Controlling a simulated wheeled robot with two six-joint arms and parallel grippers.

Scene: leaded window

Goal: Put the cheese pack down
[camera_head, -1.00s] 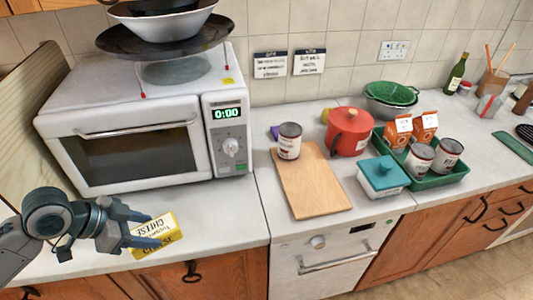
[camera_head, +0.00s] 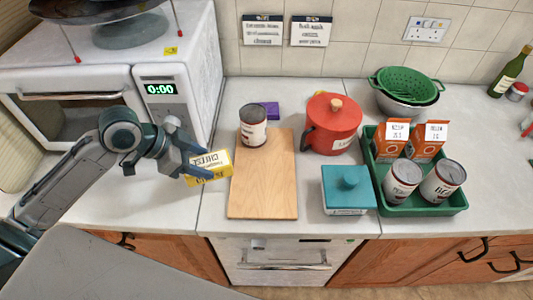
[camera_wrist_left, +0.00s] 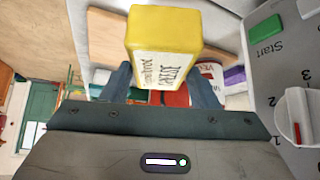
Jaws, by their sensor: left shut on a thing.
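The yellow cheese pack (camera_head: 209,166) with a white label is held in my left gripper (camera_head: 188,164). In the head view it is just left of the wooden board (camera_head: 264,190), near the board's left edge and in front of the microwave. Whether it touches the counter (camera_head: 218,200) cannot be told. In the left wrist view the cheese pack (camera_wrist_left: 164,45) sits between the two fingers of the left gripper (camera_wrist_left: 163,85), which are shut on it. My right gripper is not in view.
A can (camera_head: 253,127) stands on the board's far end. A red pot (camera_head: 332,124), a teal-lidded box (camera_head: 348,190) and a green tray (camera_head: 425,209) with cartons and cans stand to the right. The microwave (camera_head: 165,90) is at the left. A purple item (camera_head: 271,109) lies behind the can.

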